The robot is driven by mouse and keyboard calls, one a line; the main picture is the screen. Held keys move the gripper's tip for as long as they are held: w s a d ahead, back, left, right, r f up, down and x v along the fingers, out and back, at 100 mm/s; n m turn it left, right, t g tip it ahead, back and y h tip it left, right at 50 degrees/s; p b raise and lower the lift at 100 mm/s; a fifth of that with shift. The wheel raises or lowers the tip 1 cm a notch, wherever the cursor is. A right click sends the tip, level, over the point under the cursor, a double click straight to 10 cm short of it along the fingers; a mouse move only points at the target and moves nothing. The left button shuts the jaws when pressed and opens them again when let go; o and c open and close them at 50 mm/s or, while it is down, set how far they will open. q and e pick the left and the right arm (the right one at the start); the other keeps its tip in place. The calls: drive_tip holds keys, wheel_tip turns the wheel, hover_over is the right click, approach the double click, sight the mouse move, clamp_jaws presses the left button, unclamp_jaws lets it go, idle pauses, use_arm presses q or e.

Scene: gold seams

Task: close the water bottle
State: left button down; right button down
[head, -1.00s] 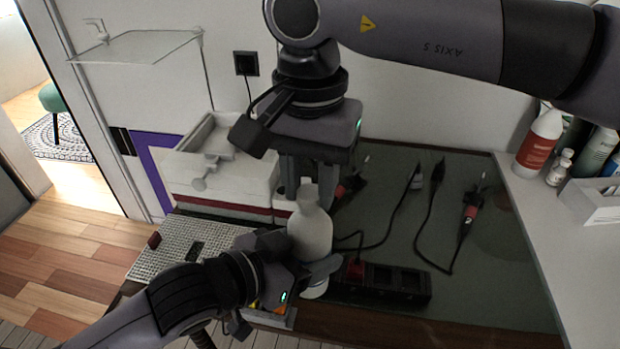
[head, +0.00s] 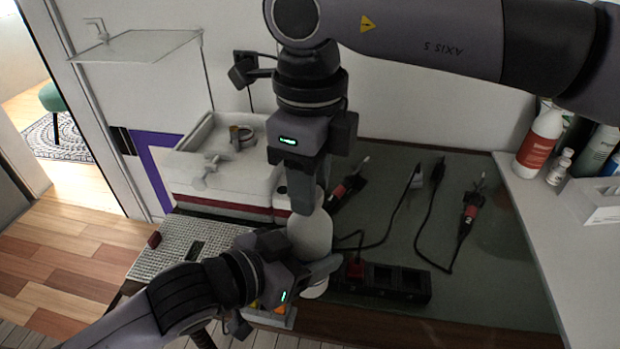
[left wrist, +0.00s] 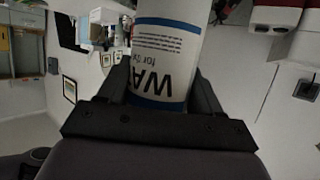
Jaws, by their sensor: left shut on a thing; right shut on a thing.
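The white water bottle (head: 312,236) stands upright near the front edge of the table. My left gripper (head: 318,270) is shut around its lower body from the left. In the left wrist view the bottle (left wrist: 165,50) shows a blue band and dark lettering between the fingers (left wrist: 162,95). My right gripper (head: 305,178) points down right above the bottle and is shut at its top. The cap and the bottle's neck are hidden by the right gripper, so I cannot tell how the cap sits.
Behind the bottle is a white box with a tray top (head: 222,165). To its right lie a black power strip (head: 385,280) and soldering irons with cables (head: 470,210). Several bottles (head: 540,140) stand on the right shelf. A perforated plate (head: 185,240) lies at the left.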

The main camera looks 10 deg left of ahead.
drive_tip(key=m, duration=0.6)
drive_tip(key=shift+m, duration=0.3)
drive_tip(key=m, duration=0.7)
drive_tip(key=c, duration=0.7)
unclamp_jaws()
wheel_tip(320, 180, up, 12)
drive_tip(key=shift+f, duration=0.1)
